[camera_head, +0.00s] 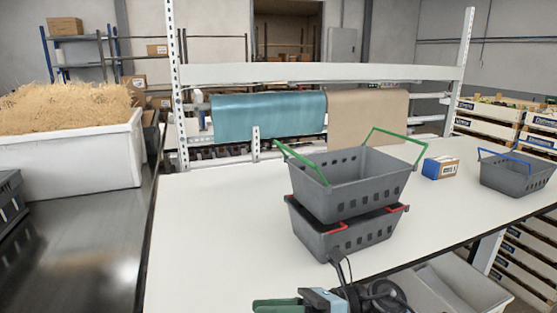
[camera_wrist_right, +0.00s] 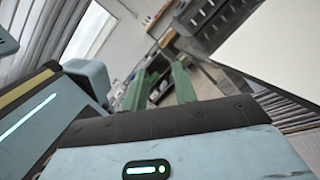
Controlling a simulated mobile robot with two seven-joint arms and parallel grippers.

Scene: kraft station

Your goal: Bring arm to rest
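My right gripper (camera_wrist_right: 159,86) shows in the right wrist view with its two green fingers apart and nothing between them. In the head view, a green-fingered gripper (camera_head: 280,305) with a blue-grey wrist shows at the bottom edge, just in front of the white table (camera_head: 215,255) or over its near edge. It appears to be my right one, and it is partly cut off by the frame. My left gripper is in neither view.
Two stacked grey baskets, the upper with green handles (camera_head: 355,180) and the lower with red handles (camera_head: 350,238), stand mid-table. A blue-and-brown box (camera_head: 439,168) and a grey basket with blue handle (camera_head: 518,175) stand right. The table's left part is clear.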

